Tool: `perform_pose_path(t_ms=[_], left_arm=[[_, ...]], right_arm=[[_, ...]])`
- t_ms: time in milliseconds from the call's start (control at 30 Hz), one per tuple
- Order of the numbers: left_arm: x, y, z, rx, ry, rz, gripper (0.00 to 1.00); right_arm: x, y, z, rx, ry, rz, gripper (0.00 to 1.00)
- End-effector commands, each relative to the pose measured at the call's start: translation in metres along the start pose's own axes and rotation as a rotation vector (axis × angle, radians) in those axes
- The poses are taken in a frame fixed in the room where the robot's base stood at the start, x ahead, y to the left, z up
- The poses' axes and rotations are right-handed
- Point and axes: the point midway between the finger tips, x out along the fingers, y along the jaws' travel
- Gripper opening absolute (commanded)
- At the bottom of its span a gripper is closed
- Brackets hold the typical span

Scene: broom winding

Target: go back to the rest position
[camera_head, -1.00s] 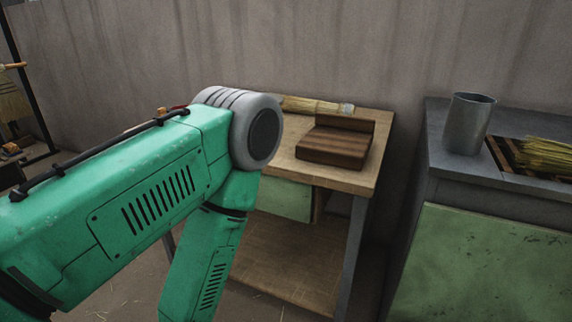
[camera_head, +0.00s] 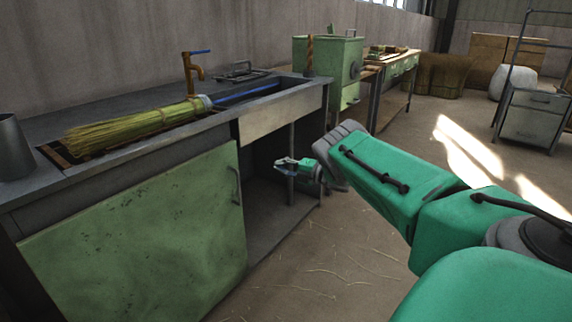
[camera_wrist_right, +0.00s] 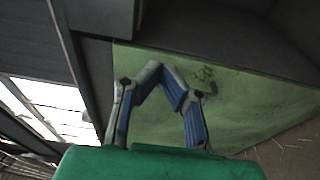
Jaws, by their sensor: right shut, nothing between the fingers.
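My right gripper (camera_head: 283,162) is in the middle of the head view, at the end of my green right arm. It is in front of the open bay under the workbench, below the counter's front edge. In the right wrist view its two blue-and-grey fingers meet at the tips (camera_wrist_right: 161,70); it is shut and empty. Behind them is a green panel (camera_wrist_right: 240,110). A broom with a straw head (camera_head: 135,128) and a blue handle (camera_head: 245,93) lies on the counter, apart from the gripper. My left gripper is out of view.
The grey counter (camera_head: 110,107) runs along the wall, with a green cabinet door (camera_head: 140,235) below. A metal cup (camera_head: 14,150) stands at its left end, and an orange tap (camera_head: 190,70) behind the broom. A green metal box (camera_head: 325,58) stands beyond. The floor (camera_head: 340,265) has scattered straw.

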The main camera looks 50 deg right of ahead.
Motion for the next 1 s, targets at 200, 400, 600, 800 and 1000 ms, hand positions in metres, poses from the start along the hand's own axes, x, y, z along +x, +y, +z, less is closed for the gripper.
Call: perform_pose_path(t_ms=[200, 400, 600, 800, 1000], left_arm=[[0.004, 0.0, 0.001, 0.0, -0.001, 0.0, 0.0], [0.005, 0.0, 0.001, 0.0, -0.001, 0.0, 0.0], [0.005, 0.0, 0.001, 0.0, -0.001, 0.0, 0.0], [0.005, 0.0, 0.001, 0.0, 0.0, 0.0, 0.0], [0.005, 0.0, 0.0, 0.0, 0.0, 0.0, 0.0]], right_arm=[[-0.011, -0.002, 0.024, -0.001, 0.0, 0.0, 0.0], [-0.013, -0.001, 0.029, 0.001, 0.001, -0.001, 0.0], [-0.013, -0.001, 0.029, 0.004, -0.001, -0.001, 0.0], [-0.003, -0.034, 0.011, 0.196, -0.11, -0.019, 0.0], [0.003, -0.12, -0.069, 0.658, -0.363, -0.127, 0.0]])
